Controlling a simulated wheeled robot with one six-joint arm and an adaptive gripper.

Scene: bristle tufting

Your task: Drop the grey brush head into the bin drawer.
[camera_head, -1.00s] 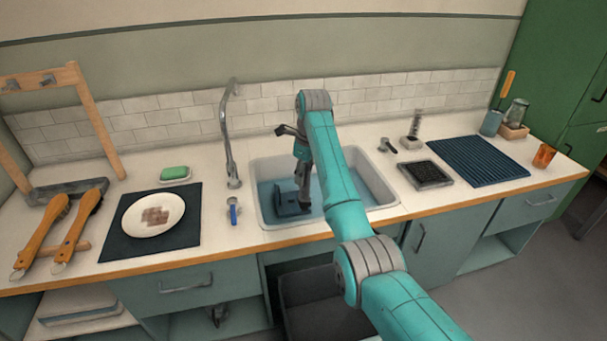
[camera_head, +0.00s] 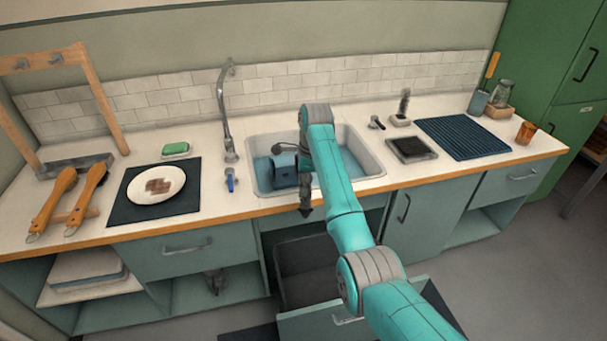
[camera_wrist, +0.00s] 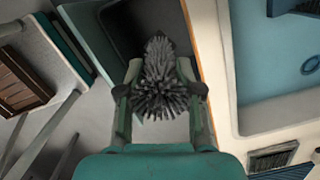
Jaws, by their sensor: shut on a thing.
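The grey brush head (camera_wrist: 158,78) has a dense tuft of bristles and sits between the fingers of my gripper (camera_wrist: 162,88) in the wrist view. My gripper is shut on it. In the head view my gripper (camera_head: 305,200) points down in front of the sink's front edge, and the brush head is hard to make out there. The bin drawer (camera_head: 345,318) is pulled open below the counter, with a dark inside. In the wrist view the dark drawer inside (camera_wrist: 128,28) lies beyond and below the brush head. The drawer's floor is partly hidden by my arm.
The sink (camera_head: 372,168) with blue water is behind my gripper. The counter's wooden front edge (camera_head: 230,216) runs beside the drawer opening. A plate (camera_head: 140,193) on a dark mat and two wooden-handled brushes (camera_head: 88,190) lie at left. A ribbed blue mat (camera_head: 462,138) lies at right.

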